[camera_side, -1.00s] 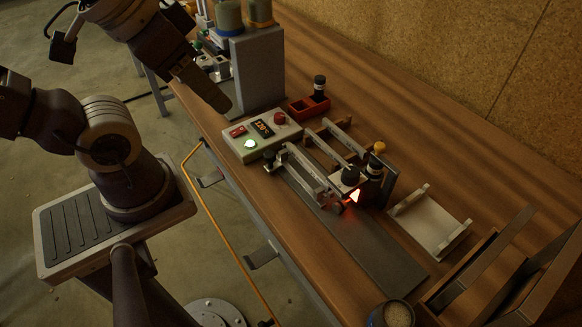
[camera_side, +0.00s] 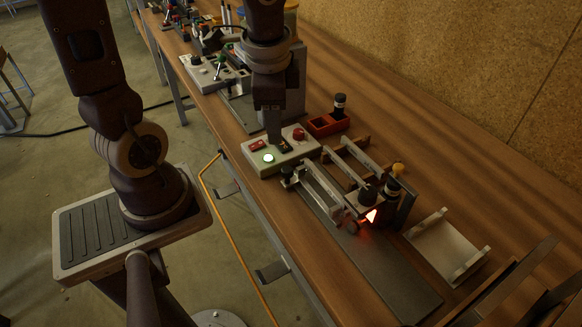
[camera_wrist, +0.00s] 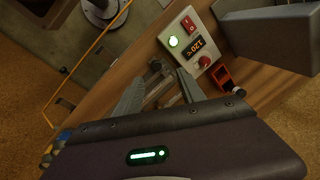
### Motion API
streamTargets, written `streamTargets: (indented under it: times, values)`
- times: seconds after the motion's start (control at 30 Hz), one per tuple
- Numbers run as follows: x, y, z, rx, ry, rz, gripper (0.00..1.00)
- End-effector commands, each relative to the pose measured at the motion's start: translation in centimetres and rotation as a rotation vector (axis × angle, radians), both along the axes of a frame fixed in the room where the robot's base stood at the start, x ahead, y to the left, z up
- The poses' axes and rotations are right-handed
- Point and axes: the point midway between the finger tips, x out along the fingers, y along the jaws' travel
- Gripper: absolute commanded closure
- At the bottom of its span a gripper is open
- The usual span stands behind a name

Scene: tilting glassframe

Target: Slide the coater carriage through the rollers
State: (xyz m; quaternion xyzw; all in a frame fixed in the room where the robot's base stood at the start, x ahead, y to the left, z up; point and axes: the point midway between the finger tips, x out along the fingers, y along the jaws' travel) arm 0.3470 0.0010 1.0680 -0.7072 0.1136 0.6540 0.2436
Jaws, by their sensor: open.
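The coater stands on a long dark grey track plate (camera_side: 390,285) on the wooden bench. A pale metal frame that looks like the carriage (camera_side: 318,187) lies along the track, its near end short of the rollers. The roller end (camera_side: 366,200) has dark round knobs and a red glow beside it; the rollers themselves are too small to make out. My gripper (camera_side: 274,140) hangs above the control box, apart from the carriage at its upper left. In the wrist view my gripper (camera_wrist: 161,74) shows two spread grey fingers with nothing held between them; the housing hides part of the coater.
The control box (camera_side: 262,160) has a lit green button, a display and red controls. A red tray (camera_side: 322,126) with a dark bottle (camera_side: 340,104) stands behind it. A white cradle (camera_side: 447,247) and dark-edged rack (camera_side: 500,290) lie right. Bare bench lies in front.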

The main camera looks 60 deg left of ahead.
Motion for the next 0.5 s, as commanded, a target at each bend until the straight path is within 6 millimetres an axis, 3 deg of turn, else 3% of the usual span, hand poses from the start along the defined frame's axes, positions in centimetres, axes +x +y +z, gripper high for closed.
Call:
streamTargets:
  times: [0.03,0.13,0.37,0.5]
  values:
    - [0.8,0.4,-2.0,-0.028,0.062,-0.064,0.53]
    - [2.0,0.6,-4.8,-0.089,0.120,-0.188,0.53]
    - [2.8,0.4,-7.8,-0.145,0.143,-0.279,0.53]
    - [2.7,0.3,-10.6,-0.144,0.145,-0.278,0.53]
